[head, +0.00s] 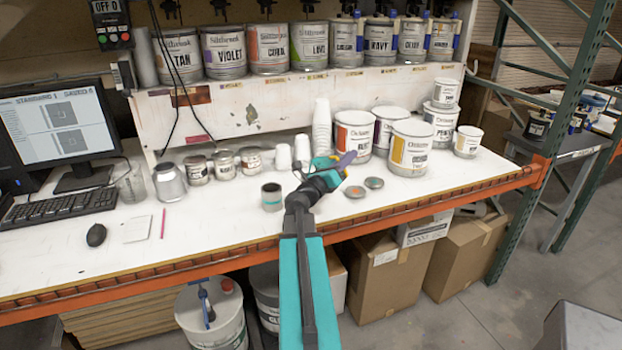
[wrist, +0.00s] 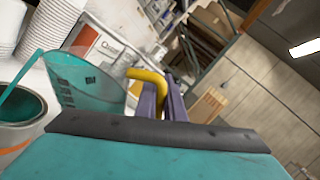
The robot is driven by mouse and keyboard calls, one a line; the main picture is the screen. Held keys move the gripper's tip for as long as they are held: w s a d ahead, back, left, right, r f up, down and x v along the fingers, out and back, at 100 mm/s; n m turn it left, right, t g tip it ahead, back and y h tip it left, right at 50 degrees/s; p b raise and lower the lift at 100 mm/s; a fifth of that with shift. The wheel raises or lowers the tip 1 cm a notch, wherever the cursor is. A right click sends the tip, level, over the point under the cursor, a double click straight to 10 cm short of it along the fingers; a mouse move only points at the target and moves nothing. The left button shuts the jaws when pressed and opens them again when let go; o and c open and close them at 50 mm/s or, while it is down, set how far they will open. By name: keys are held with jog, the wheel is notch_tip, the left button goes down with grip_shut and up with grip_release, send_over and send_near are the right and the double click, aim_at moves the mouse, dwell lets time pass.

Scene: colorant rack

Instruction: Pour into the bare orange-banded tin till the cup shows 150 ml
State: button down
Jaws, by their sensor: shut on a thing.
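My gripper (head: 346,160), with purple fingers, is shut on the yellow handle of a clear teal-tinted measuring cup (wrist: 85,85). The fingers (wrist: 168,98) also show in the wrist view. The cup is tilted and has dark marks on its wall; I cannot read a level. In the head view the cup (head: 322,163) is partly hidden by my arm. An open tin (wrist: 22,112) with an orange band and dark teal inside is at lower left in the wrist view, beside the cup. A teal strip runs from the cup toward it; I cannot tell if it is liquid. The tin (head: 272,196) stands on the bench.
Two small round lids (head: 355,191) (head: 374,182) lie on the bench (head: 200,225). Large labelled cans (head: 410,148) stand to the right. A stack of white cups (head: 322,125) and small tins (head: 223,163) stand behind. A monitor (head: 65,130) and keyboard (head: 60,208) are left.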

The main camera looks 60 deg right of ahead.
jog(key=shift+w+a+r+n+h, duration=0.1)
jog(key=shift+w+r+n+h, duration=0.15)
jog(key=shift+n, duration=0.35)
jog(key=shift+w+n+h, duration=0.15)
jog(key=shift+w+n, duration=0.15)
jog(key=shift+n, duration=0.3)
dwell(3.6)
jog(key=shift+w+a+r+n+t+h+p, duration=0.1)
jog(key=shift+w+r+n+t+h+p, duration=0.25)
jog(key=shift+r+n+p, duration=0.45)
dwell(2.4)
